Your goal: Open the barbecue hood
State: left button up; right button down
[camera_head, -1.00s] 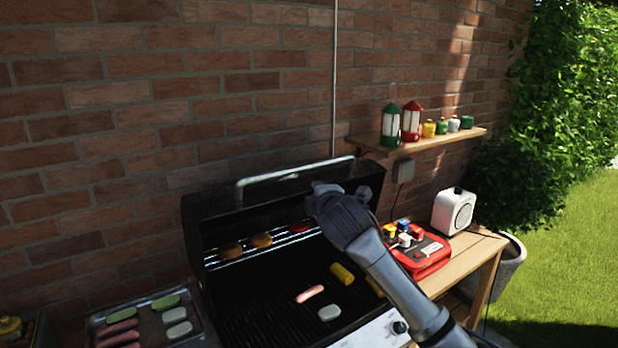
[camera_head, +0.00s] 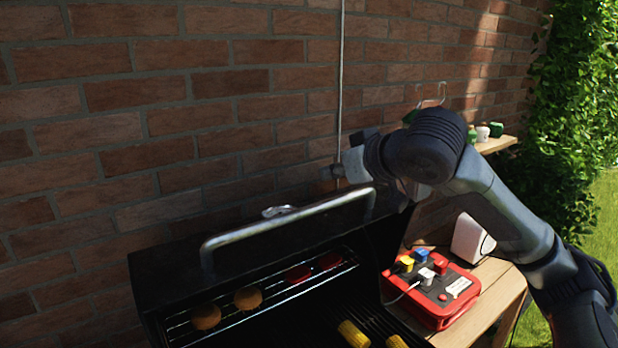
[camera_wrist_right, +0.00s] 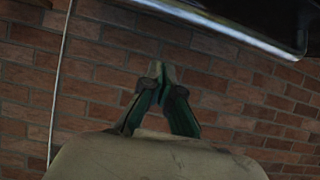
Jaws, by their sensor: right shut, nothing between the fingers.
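The barbecue hood (camera_head: 160,268) is black and stands raised, with the grill inside exposed. Its silver bar handle (camera_head: 285,224) runs along the top, against the brick wall side. My right gripper (camera_head: 334,172) is just above and behind the right end of the handle, near the wall, partly hidden by its own wrist. In the right wrist view its fingers (camera_wrist_right: 172,78) meet at the tips, shut and empty, with brick behind. A dark body with a shiny edge (camera_wrist_right: 225,30) crosses the top right there, apart from the fingers. My left gripper is not in view.
Patties and red slices lie on the warming rack (camera_head: 270,302), with corn (camera_head: 353,334) below. A thin pipe (camera_head: 340,90) runs up the brick wall.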

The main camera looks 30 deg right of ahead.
aim_at(316, 204)
jog(key=p+x, duration=0.1)
jog(key=x, duration=0.2)
jog(key=f+p+x, duration=0.1)
jog(key=x, duration=0.1)
jog(key=s+f+p+x, duration=0.1)
jog(key=p+x, duration=0.1)
jog(key=x, duration=0.1)
jog(key=shift+w+f, duration=0.1)
jog(key=shift+w, duration=0.2)
jog(key=shift+s+f, duration=0.3)
jog(key=shift+s, duration=0.85)
jog(key=shift+f, duration=0.15)
jog(key=shift+w, duration=0.15)
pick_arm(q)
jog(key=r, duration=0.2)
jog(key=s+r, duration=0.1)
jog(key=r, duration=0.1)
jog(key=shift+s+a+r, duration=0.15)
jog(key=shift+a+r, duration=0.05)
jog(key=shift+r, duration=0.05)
pick_arm(e)
jog(key=shift+w+f, duration=0.1)
jog(key=shift+w, duration=0.05)
